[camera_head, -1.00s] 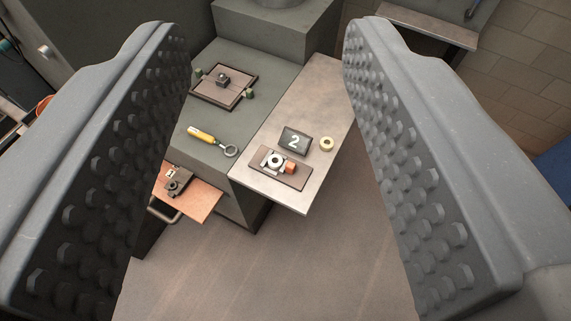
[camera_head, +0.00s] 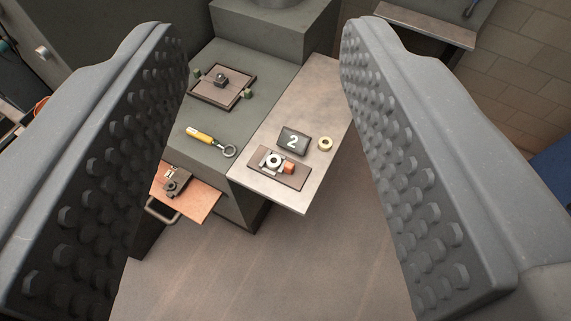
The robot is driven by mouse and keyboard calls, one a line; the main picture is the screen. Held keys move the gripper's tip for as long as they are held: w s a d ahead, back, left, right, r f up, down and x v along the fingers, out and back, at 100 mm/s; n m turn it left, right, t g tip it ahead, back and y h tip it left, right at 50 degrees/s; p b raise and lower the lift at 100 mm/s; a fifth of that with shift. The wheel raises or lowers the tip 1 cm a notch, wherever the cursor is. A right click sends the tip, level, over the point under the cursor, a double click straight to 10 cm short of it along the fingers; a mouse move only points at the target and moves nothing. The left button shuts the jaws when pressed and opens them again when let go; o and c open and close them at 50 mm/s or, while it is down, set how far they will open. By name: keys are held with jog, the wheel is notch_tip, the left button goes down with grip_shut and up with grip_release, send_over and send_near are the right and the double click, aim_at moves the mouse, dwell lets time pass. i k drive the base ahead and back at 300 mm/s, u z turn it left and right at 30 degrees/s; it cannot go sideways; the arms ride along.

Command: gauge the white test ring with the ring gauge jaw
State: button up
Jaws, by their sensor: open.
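My gripper (camera_head: 265,60) is open, its two studded grey fingers wide apart at the left and right, with nothing between them close by. Well beyond them, on a light bench leaf (camera_head: 255,178), a small device (camera_head: 289,168) with an orange block sits on a brown plate (camera_head: 294,182). It looks like the gauge jaw. A white ring (camera_head: 274,160) with a dark hole shows at its left part; I cannot tell whether it is loose or part of the device. A separate cream ring (camera_head: 325,144) lies flat to the right, beside a dark plate marked 2 (camera_head: 292,141).
A yellow-handled tool with a ring end (camera_head: 205,137) lies on the grey-green cabinet top (camera_head: 213,65). Behind it is a framed tray (camera_head: 207,99) with a dark block. A lower orange-brown shelf (camera_head: 198,201) juts out at left. Open floor (camera_head: 260,270) lies in front.

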aim_at(287, 167)
jog(key=z, duration=0.1)
jog(key=k, duration=0.4)
jog(key=u, duration=0.7)
jog(key=i, duration=1.05)
jog(key=z, duration=0.45)
